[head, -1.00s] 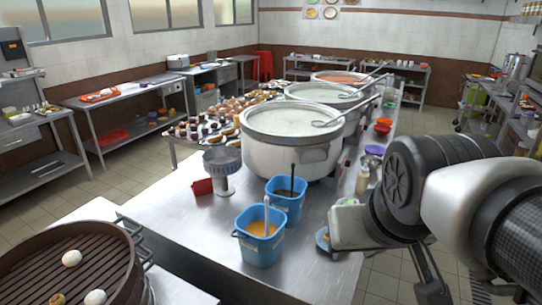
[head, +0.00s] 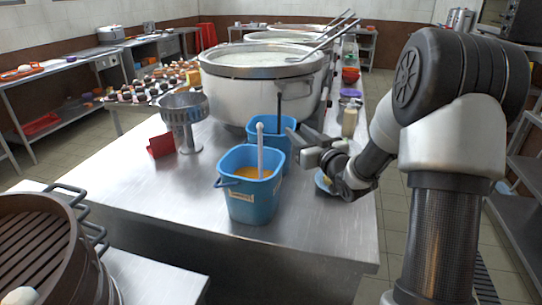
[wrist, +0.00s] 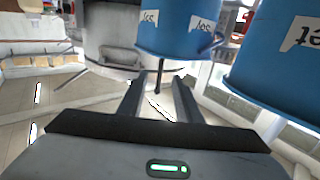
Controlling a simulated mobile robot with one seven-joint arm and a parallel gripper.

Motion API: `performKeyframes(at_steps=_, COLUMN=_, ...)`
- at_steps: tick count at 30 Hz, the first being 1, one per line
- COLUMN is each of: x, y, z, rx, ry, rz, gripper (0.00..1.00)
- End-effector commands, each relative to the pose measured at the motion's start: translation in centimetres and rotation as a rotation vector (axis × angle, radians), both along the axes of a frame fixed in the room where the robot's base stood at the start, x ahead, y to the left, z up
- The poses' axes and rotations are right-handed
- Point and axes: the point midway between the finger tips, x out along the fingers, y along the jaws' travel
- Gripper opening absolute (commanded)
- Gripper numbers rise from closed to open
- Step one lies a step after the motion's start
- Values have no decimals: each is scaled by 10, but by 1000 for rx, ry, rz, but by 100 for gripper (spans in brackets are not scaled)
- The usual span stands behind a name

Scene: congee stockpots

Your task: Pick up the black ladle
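The black ladle (head: 279,113) stands upright in the rear blue bucket (head: 263,128), with its black handle rising above the rim. The ladle's bowl is hidden inside. My gripper (head: 294,141) is at the right of the rear bucket, close to the handle and pointing left. In the wrist view, which looks upside down, my gripper (wrist: 158,88) is open with a gap between the fingers. The black handle (wrist: 157,82) shows between the fingertips there. I see no clear contact. The rear bucket (wrist: 177,30) fills the top middle of that view.
A front blue bucket (head: 249,204) with orange liquid and a pale-handled ladle (head: 260,150) stands close to my gripper. A large stockpot (head: 240,100) is behind. A metal strainer-like stand (head: 184,120) and red holder (head: 161,146) are left. The steel counter's front (head: 180,215) is clear.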

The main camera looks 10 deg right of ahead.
Motion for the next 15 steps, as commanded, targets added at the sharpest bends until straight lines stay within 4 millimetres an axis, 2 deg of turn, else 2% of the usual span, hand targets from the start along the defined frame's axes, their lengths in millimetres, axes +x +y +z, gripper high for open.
performKeyframes(at_steps=9, x=63, y=21, z=0, rx=1, ry=-4, rz=4, gripper=31)
performKeyframes(at_steps=15, x=98, y=31, z=1, rx=2, ry=-3, rz=3, gripper=31)
